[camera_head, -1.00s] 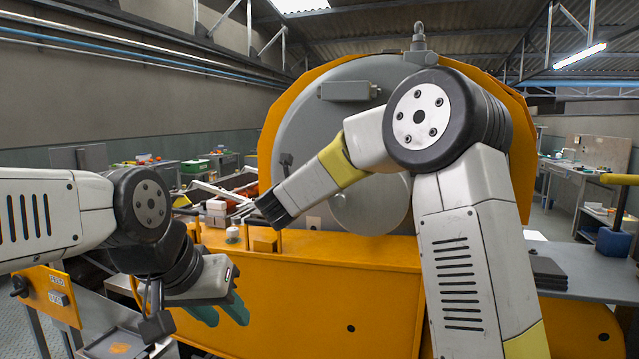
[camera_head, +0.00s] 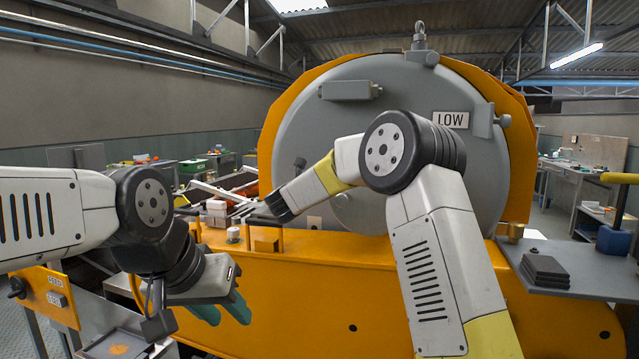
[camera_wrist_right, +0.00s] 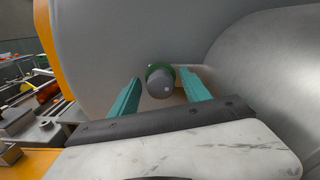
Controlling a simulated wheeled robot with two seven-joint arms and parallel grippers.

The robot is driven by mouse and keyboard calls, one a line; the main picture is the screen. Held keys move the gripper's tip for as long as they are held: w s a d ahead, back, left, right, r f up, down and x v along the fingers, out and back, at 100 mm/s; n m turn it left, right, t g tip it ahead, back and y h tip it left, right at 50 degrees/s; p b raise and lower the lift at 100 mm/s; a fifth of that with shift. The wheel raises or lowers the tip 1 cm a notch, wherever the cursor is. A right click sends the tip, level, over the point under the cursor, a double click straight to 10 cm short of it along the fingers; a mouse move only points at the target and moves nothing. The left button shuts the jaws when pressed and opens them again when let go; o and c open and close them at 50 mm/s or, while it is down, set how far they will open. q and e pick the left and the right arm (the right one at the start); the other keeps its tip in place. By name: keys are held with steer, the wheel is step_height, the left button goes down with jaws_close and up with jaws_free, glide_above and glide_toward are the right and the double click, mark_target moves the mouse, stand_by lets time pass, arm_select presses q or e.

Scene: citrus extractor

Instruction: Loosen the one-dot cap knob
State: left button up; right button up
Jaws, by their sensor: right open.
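A grey round knob with a green ring behind it (camera_wrist_right: 160,84) stands out from the grey machine face in the right wrist view. One pale dot shows on its end. My right gripper (camera_wrist_right: 159,77) is open, its two teal fingers on either side of the knob's position in the picture. I cannot tell whether they touch it; no grip shows. In the head view the right fingers cannot be made out. My left gripper (camera_head: 221,309) hangs low at the left in front of the orange body, its teal fingers apart and empty.
The large grey round cover (camera_head: 400,90) carries a LOW sign (camera_head: 450,120). An orange housing (camera_head: 300,280) lies below. A grey shelf (camera_head: 570,275) with stacked dark plates (camera_head: 544,268) stands at right. A yellow control panel (camera_head: 50,297) is at lower left.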

jaws_close()
steer(key=shift+n, duration=0.3)
steer(key=n, duration=0.8)
steer(key=shift+n, duration=0.4)
steer(key=n, duration=0.4)
steer(key=shift+n, duration=0.3)
steer(key=n, duration=0.4)
steer(key=shift+n, duration=0.4)
